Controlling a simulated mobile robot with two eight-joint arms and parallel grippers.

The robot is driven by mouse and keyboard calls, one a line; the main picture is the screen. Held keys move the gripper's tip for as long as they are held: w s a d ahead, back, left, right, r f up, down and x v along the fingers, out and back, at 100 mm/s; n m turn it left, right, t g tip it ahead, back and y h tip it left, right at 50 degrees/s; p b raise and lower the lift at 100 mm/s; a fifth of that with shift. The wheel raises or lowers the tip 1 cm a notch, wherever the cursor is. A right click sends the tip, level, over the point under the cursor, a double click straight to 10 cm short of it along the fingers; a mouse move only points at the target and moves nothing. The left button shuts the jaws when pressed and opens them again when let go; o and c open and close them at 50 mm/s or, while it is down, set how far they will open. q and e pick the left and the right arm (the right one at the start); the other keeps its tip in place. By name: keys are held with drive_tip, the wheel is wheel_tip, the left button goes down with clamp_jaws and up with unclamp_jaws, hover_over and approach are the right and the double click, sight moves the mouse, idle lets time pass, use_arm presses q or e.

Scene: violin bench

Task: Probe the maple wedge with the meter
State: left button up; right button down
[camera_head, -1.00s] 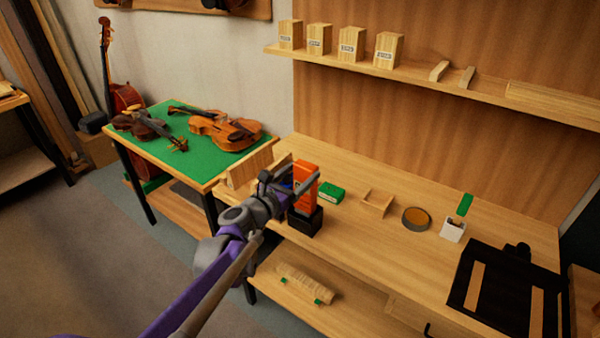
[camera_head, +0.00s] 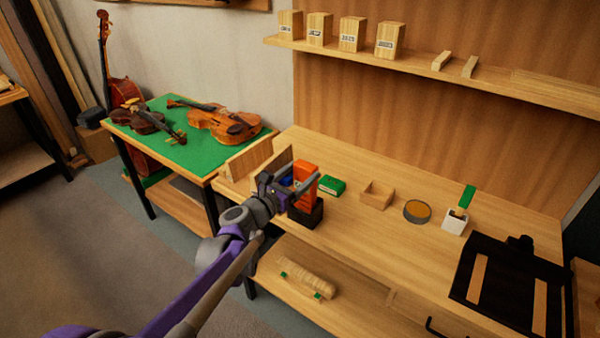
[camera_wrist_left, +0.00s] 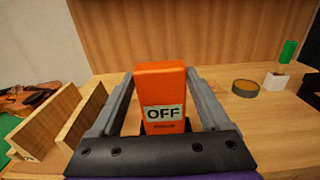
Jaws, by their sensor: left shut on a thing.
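The orange meter (camera_head: 305,176) stands upright in a black holder (camera_head: 306,213) near the bench's front left. In the left wrist view the meter (camera_wrist_left: 161,98) faces me, and its display reads OFF. My left gripper (camera_head: 303,186) is shut on the meter, with one finger along each side. In the head view the gripper hides part of the meter. Several pale wooden blocks with slanted tops and small labels, such as this block (camera_head: 352,34), stand on the wall shelf. The labels are too small to read, so I cannot tell which is the maple wedge. My right gripper is not in view.
On the bench (camera_head: 350,227) are a green box (camera_head: 332,186), an open wooden tray (camera_head: 377,194), a round tin (camera_head: 417,211) and a white cup (camera_head: 455,221). Upright boards (camera_head: 249,159) stand left of the meter. Violins (camera_head: 222,124) lie on a green table.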

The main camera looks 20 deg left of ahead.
use_arm(q)
drive_tip(key=shift+f, duration=0.3)
drive_tip(key=o, duration=1.5)
drive_tip(key=v, duration=1.1)
drive_tip(key=s+d+f+m+g+p, duration=0.1)
drive_tip(key=s+d+f+m+g, duration=0.25)
drive_tip(key=s+d+m, duration=0.35)
drive_tip(key=s+d+f+m+g+p, duration=0.1)
drive_tip(key=s+d+f+m+g, duration=0.25)
drive_tip(key=m, duration=0.55)
drive_tip(key=s+a+f+m+g+y+p, duration=0.1)
drive_tip(key=s+a+m+y, duration=0.1)
drive_tip(key=s+m, duration=0.3)
drive_tip(key=s+a+f+m+g+y+p, duration=0.1)
drive_tip(key=s+a+f+m+g+y, duration=0.1)
drive_tip(key=s+m, duration=0.3)
drive_tip(key=s+a+f+m+g+y+p, duration=0.1)
drive_tip(key=s+a+m+y, duration=0.1)
drive_tip(key=s+m, duration=0.3)
drive_tip(key=shift+a+f+m+g, duration=0.3)
drive_tip(key=shift+a+m, duration=0.2)
drive_tip(key=shift+a, duration=0.05)
